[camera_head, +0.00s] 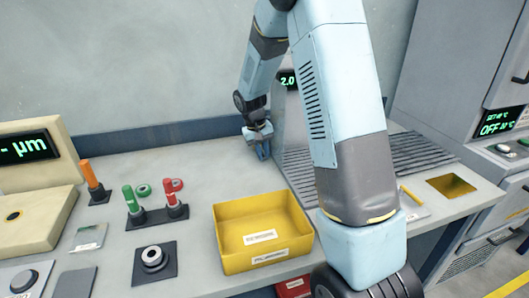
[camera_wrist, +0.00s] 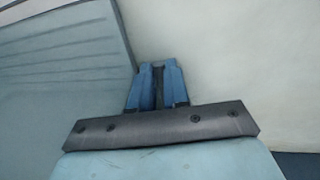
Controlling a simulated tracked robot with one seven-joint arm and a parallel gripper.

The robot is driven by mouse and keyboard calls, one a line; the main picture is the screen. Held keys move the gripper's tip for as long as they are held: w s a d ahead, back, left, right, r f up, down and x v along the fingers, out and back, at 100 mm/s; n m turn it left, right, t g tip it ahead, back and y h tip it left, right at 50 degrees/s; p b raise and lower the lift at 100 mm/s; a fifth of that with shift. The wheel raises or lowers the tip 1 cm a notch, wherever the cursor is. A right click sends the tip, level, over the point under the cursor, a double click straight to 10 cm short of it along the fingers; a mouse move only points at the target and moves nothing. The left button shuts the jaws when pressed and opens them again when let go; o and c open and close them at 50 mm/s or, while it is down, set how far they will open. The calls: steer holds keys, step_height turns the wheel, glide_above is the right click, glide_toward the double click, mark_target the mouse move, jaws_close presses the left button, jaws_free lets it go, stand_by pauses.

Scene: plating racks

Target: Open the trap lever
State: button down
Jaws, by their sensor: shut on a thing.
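My gripper (camera_head: 262,150) is at the back of the bench, low beside the left side of the grey machine with the 2.0 display (camera_head: 287,80). In the wrist view its two blue fingers (camera_wrist: 158,82) are close together, with a narrow dark strip between them. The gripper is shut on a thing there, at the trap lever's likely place. The lever itself is almost wholly hidden by the fingers, so its shape and position cannot be told. The machine's grey side panel (camera_wrist: 65,75) fills the left of the wrist view.
A yellow bin (camera_head: 228,238) stands at the front middle of the bench. Left are red and green handled tools (camera_head: 174,200), an orange handled tool (camera_head: 95,182) and a µm gauge (camera_head: 30,150). Grey slatted racks (camera_head: 415,152) lie right of my arm. The bench behind the bin is clear.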

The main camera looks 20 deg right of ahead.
steer(key=c, duration=1.1)
jaws_free()
steer(key=shift+r, duration=0.1)
step_height(320, 180, up, 13)
steer(key=a, duration=0.2)
steer(key=shift+a+r, duration=0.15)
steer(key=shift+a, duration=0.2)
